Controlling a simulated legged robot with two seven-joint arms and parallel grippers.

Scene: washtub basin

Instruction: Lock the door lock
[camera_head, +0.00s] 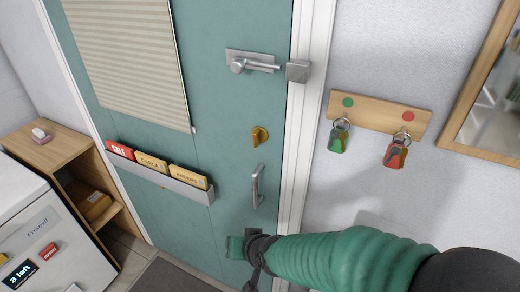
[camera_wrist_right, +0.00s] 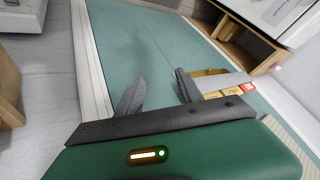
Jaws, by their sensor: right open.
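A silver slide bolt (camera_head: 250,63) is mounted high on the teal door (camera_head: 225,110). Its rod points at a square silver catch block (camera_head: 298,71) on the white frame, with a small gap seeming to show between them. A gold turn knob (camera_head: 260,136) sits below the bolt, and a silver pull handle (camera_head: 257,187) below that. My right gripper (camera_head: 240,248) is low in front of the door, below the handle and well below the bolt. In the right wrist view, its two grey fingers (camera_wrist_right: 160,80) are apart with nothing between them. My left gripper is out of view.
A wooden key rack (camera_head: 378,111) with two hanging key sets is on the wall right of the door. A mirror (camera_head: 487,100) is at far right. A card holder (camera_head: 165,184) juts from the door. A wooden shelf (camera_head: 45,150) and white appliance (camera_head: 30,215) stand left.

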